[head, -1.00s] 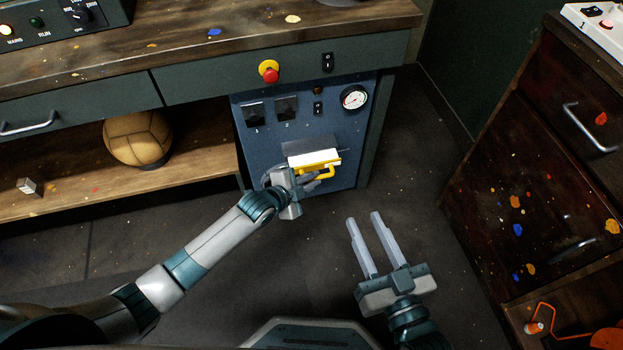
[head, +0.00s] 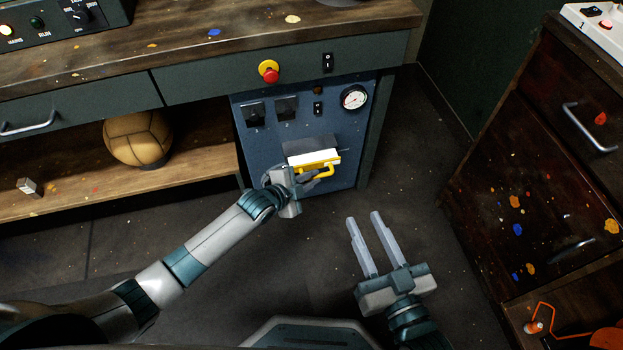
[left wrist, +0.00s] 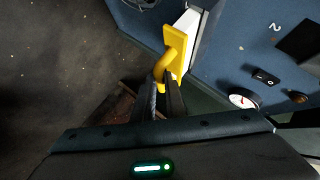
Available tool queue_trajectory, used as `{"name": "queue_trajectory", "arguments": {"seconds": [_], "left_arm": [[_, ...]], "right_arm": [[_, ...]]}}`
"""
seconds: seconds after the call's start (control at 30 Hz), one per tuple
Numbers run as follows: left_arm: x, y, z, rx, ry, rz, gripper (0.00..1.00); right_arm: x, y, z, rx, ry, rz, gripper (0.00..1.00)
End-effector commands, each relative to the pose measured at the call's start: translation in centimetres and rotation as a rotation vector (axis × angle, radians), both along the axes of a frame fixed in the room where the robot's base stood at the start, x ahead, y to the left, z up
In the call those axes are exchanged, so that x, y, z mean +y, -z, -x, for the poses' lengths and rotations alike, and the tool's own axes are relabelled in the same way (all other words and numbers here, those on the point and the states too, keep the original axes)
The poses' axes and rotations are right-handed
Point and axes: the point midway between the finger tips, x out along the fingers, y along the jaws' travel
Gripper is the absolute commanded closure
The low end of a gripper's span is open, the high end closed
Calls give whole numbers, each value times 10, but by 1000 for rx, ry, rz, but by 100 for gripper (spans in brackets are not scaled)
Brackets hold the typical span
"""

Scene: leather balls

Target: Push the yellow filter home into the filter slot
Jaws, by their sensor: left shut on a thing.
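The yellow filter (head: 316,160) has a white body, a yellow front plate and a bent yellow handle. It stands out from the blue panel (head: 345,125) under the bench. In the left wrist view the filter (left wrist: 177,45) shows a strip of white body between its plate and the panel. The filter slot's opening is hidden behind the filter; a dark grey patch lies just above it. My left gripper (head: 308,181) is shut on the handle, and its fingers reach it in the left wrist view (left wrist: 164,86). My right gripper (head: 362,228) is open and empty, apart from the panel.
The panel carries black switches (head: 286,108) and a round gauge (head: 354,97). A red stop button (head: 269,72) is above. A leather ball (head: 138,138) sits on the left shelf. A dark drawer cabinet (head: 545,170) stands right. Floor between is clear.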

Motion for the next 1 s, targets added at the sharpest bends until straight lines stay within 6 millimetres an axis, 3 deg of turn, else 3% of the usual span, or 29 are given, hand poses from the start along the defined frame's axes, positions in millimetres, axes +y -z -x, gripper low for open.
{"name": "queue_trajectory", "arguments": {"seconds": [1.0], "left_arm": [[5,-1,-15,-2,1,0,100]], "right_arm": [[0,4,0,0,0,0,69]]}}
